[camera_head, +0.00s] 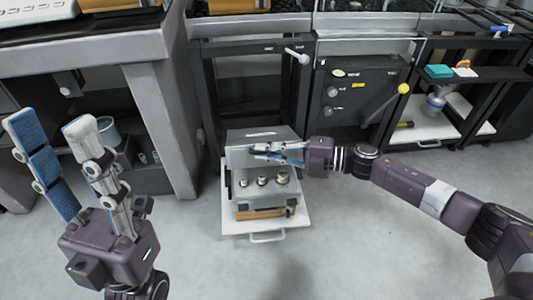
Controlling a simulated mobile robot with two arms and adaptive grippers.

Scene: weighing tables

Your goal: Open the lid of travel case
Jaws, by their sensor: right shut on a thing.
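The grey travel case (240,208) stands on a pulled-out white shelf in the middle of the view. Its lid (262,135) is raised at the back, and several round metal weights (262,181) show inside. My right gripper (268,152) reaches in from the right and is shut at the lid's front face. Its fingers hide part of the lid, so the exact contact is hard to see. My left gripper (50,123) is open and empty, upright at the far left, well apart from the case.
The white shelf (290,222) has a front handle. A grey table leg (163,125) stands left of the case. Black cabinets (350,95) stand behind, with a yellow-knobbed lever (385,104). The floor (330,260) in front is clear.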

